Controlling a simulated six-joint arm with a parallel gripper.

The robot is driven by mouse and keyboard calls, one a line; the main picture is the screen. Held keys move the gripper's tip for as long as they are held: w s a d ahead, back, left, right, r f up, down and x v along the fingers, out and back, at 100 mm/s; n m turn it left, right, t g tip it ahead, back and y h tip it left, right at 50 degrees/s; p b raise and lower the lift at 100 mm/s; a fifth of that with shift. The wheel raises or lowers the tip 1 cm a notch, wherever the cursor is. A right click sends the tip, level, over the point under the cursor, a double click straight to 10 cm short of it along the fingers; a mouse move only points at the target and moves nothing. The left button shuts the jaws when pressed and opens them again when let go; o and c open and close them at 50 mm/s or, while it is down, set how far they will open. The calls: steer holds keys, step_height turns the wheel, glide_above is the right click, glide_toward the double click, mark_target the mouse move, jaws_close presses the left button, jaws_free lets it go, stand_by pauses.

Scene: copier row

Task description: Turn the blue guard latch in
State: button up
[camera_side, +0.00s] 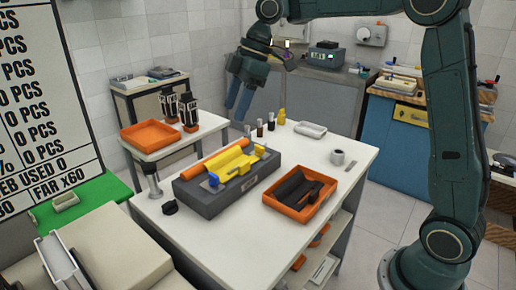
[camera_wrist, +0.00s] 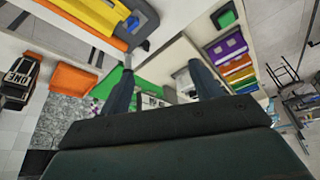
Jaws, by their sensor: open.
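The grey block-shaped unit (camera_side: 215,198) sits on the white table, with an orange roller and a yellow guard (camera_side: 238,172) on top. The blue guard latch (camera_side: 213,180) is a small blue piece at the guard's near left end. My gripper (camera_side: 238,112) is in the air behind and above the unit, fingers pointing down, apart and empty, clear of the latch. In the wrist view my gripper's two fingers (camera_wrist: 164,80) are spread wide. The unit (camera_wrist: 147,20) shows at the top left there, with its yellow guard (camera_wrist: 100,14) partly out of frame.
An orange tray (camera_side: 296,208) with dark parts stands right of the unit. A white tray (camera_side: 310,129), a small cup (camera_side: 338,157) and several small bottles stand toward the back. A side stand at left holds an orange tray (camera_side: 150,134) and two dark bottles.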

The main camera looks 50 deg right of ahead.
mark_target(213, 174)
steer(key=w+d+f+n+g, duration=0.1)
steer(key=w+d+f+n, duration=0.3)
steer(key=w+f, duration=0.4)
steer(key=shift+f+n+g+y, duration=0.35)
steer(key=shift+n+g+y, duration=0.05)
steer(key=shift+n, duration=0.2)
steer(key=shift+f, duration=0.15)
steer(key=shift+x, duration=6.75)
steer(key=shift+c, duration=0.4)
steer(key=c, duration=0.9)
